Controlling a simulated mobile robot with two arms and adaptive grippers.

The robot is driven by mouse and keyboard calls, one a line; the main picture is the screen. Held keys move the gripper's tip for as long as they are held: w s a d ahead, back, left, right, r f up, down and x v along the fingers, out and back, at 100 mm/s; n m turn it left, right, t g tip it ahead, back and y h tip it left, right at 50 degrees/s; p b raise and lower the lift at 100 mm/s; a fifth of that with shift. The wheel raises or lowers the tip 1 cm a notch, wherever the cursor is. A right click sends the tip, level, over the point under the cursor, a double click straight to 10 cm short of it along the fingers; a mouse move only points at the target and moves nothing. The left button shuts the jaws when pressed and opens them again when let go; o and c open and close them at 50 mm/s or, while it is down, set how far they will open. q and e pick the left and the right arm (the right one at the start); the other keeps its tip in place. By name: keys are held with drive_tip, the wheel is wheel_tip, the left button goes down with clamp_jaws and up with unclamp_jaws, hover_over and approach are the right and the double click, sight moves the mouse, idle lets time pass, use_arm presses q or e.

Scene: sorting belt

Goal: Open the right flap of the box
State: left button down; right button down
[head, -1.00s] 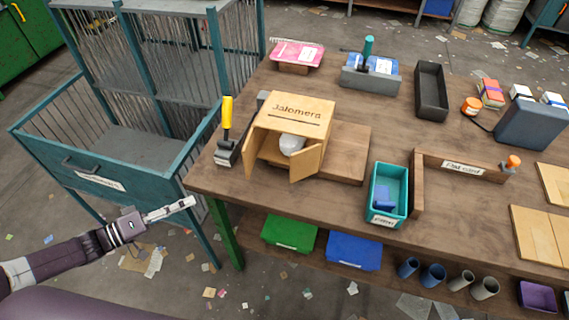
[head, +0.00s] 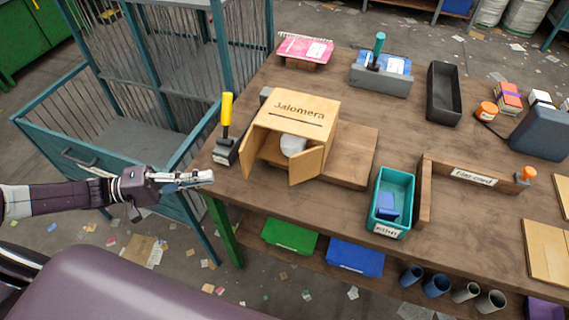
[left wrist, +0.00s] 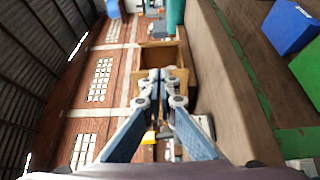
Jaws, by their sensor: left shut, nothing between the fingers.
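The light wooden box (head: 306,101), marked "Jalomera" and slotted on top, stands near the table's front left. Its left flap (head: 250,150) stands out to the front left. Its right flap (head: 307,166) is partly open, angled out to the front. A white rounded object (head: 293,145) shows inside. My left gripper (head: 212,178) is shut and empty, left of the box, apart from it, by the table's front left corner. In the left wrist view the box (left wrist: 157,53) shows beyond the shut fingertips (left wrist: 162,77). My right gripper is out of view.
A yellow-handled tool (head: 226,112) stands left of the box, close to the left flap. A wooden board (head: 352,155) lies right of it. A teal bin (head: 408,200) stands further right. A blue-green cage cart (head: 60,140) is at left.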

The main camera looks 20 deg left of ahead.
use_arm(q)
drive_tip(key=p, duration=0.4)
approach(306, 166)
drive_tip(key=shift+w+d+f, duration=0.15)
drive_tip(key=shift+w+d, duration=0.2)
drive_tip(key=shift+w, duration=0.2)
drive_tip(key=shift+w+d+f, duration=0.15)
drive_tip(key=shift+w+d, duration=0.2)
drive_tip(key=shift+w, duration=0.25)
drive_tip(key=shift+w+d+f, duration=0.1)
drive_tip(key=shift+w+d, duration=0.2)
drive_tip(key=shift+d, duration=0.3)
